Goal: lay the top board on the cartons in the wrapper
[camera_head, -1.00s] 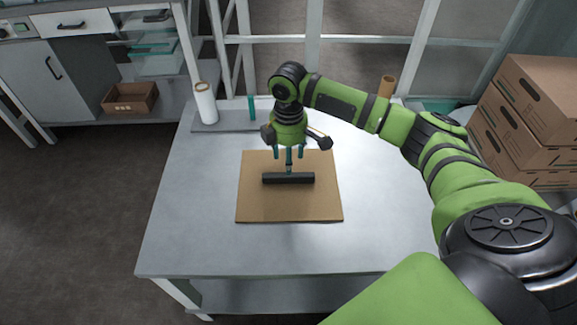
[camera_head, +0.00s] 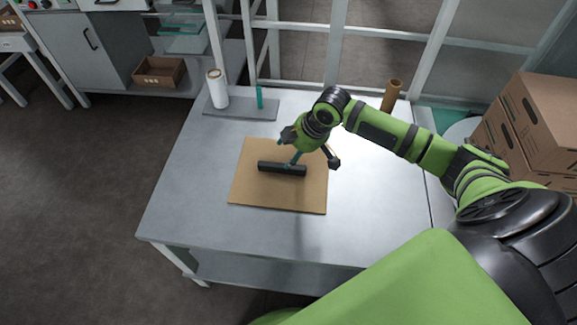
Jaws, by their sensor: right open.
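The top board (camera_head: 262,194) is a flat brown square lying on the grey table. A black bar handle (camera_head: 282,168) runs across its middle. My right gripper (camera_head: 294,163) is open, tilted, with its fingers pointing down at the handle's right half. I cannot tell whether the fingers touch the handle. The cartons (camera_head: 538,125) are brown boxes stacked at the right edge, partly cut off and partly behind my right arm. A pale rounded surface (camera_head: 462,131) shows beside the stack; I cannot tell whether it is part of the wrapper. My left gripper is out of view.
The table (camera_head: 190,205) is bare around the board. At its back stand a white roll (camera_head: 217,90) on a grey plate (camera_head: 240,108), and a brown tube (camera_head: 391,96). A cabinet and an open brown box (camera_head: 160,73) are at the back left.

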